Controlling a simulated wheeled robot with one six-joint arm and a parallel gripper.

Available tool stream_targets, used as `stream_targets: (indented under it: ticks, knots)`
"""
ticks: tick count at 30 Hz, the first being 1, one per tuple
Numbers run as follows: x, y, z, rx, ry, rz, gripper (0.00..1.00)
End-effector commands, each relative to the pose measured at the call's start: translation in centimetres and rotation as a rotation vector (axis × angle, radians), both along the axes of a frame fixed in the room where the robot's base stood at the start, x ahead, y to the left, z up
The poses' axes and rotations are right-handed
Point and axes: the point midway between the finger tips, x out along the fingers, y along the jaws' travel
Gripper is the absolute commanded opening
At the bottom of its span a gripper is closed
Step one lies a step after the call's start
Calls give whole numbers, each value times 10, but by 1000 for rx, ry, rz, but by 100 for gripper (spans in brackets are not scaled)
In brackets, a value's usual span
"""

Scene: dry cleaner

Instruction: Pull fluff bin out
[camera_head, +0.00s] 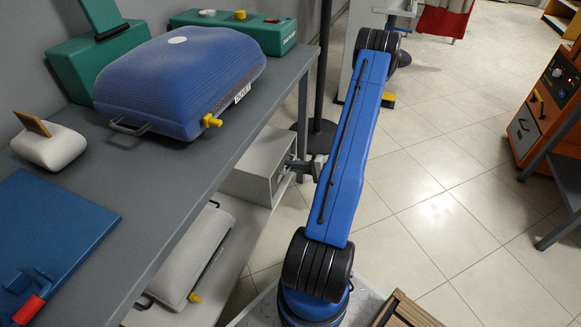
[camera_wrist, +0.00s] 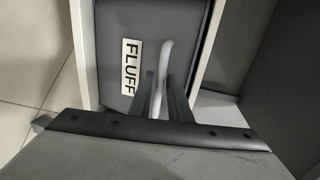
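The fluff bin (camera_wrist: 120,90) is a grey drawer-like box with a white "FLUFF" label, seen inside a light housing in the wrist view. A pale bar handle (camera_wrist: 167,52) stands on its front. In the head view the light grey housing (camera_head: 250,178) sits low under the grey table, its front partly hidden by my gripper. My gripper (camera_wrist: 164,85) has its two dark fingers on either side of the handle. Whether they press on it cannot be told. In the head view my gripper (camera_head: 303,166) is small and reaches the housing's front from the right.
The grey table (camera_head: 235,140) overhangs the housing and carries a blue padded press (camera_head: 180,75). A grey padded piece (camera_head: 190,255) lies on the low shelf. A dark post (camera_head: 318,90) stands close behind my gripper.

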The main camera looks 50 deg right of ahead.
Motion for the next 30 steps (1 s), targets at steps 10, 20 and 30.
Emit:
stream_targets:
  ticks: [10,20,30]
  knots:
    - [8,3,-2,0,0,0,17]
    - [8,3,-2,1,0,0,0]
    - [-11,-5,-2,0,1,-4,0]
